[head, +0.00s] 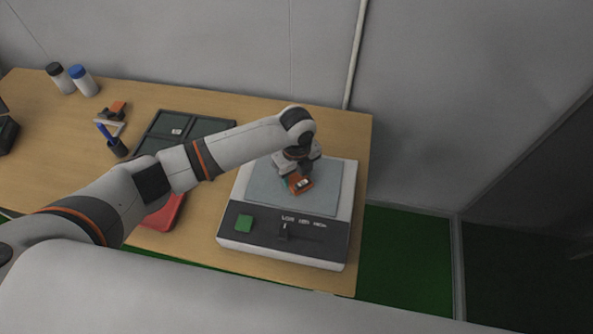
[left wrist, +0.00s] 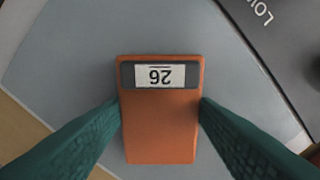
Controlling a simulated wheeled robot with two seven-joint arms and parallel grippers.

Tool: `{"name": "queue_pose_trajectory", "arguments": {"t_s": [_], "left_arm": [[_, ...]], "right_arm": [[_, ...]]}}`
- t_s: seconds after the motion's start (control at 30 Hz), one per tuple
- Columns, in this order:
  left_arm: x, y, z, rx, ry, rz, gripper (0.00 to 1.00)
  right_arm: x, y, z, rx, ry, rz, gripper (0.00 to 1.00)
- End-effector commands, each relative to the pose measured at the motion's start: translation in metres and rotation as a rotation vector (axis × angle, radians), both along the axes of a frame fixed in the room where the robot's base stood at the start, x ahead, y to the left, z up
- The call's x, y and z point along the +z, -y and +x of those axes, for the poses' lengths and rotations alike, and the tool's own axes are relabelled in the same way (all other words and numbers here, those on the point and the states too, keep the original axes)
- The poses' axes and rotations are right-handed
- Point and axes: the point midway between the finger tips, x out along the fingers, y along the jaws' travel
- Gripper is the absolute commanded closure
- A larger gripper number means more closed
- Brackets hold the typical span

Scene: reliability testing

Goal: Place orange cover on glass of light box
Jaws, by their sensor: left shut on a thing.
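The orange cover (head: 301,186) is a small flat block with a white label, which reads 26 upside down in the left wrist view (left wrist: 160,120). My left gripper (left wrist: 160,117) is shut on its two long sides with green fingers. In the head view my left gripper (head: 297,180) points down over the light box. The light box (head: 283,253) is white with a dark front panel, a green button and a slider. Its grey glass (head: 262,193) lies under the cover. I cannot tell whether the cover touches the glass. My right gripper is not in view.
A dark compartment tray (head: 205,127) lies left of the light box, partly behind my arm. A red object (head: 165,215) sits below it. A blue pen in a dark holder (head: 115,145), a small stand (head: 112,113) and two bottles (head: 82,81) are further left. The wooden table (head: 345,127) ends just right of the box.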

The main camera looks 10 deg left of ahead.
Motion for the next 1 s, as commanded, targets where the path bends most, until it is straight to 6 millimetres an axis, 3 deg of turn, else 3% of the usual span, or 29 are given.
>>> {"name": "queue_pose_trajectory", "arguments": {"t_s": [0.27, 0.3, 0.43, 0.77, 1.0], "left_arm": [[-0.002, 0.0, 0.001, 0.0, 0.001, 0.0, 0.69], [-0.002, 0.0, 0.001, 0.0, 0.001, 0.0, 0.45], [-0.002, 0.0, 0.001, 0.0, 0.001, 0.0, 0.24], [0.002, 0.0, 0.001, 0.0, 0.002, -0.001, 0.24], [0.038, 0.0, 0.002, -0.001, 0.006, -0.001, 0.24]], "right_arm": [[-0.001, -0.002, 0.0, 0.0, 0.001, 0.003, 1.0], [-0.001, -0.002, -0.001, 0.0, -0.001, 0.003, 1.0], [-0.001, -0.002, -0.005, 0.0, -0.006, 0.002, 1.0], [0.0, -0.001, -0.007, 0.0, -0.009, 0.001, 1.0], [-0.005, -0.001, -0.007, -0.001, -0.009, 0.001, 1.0]]}}
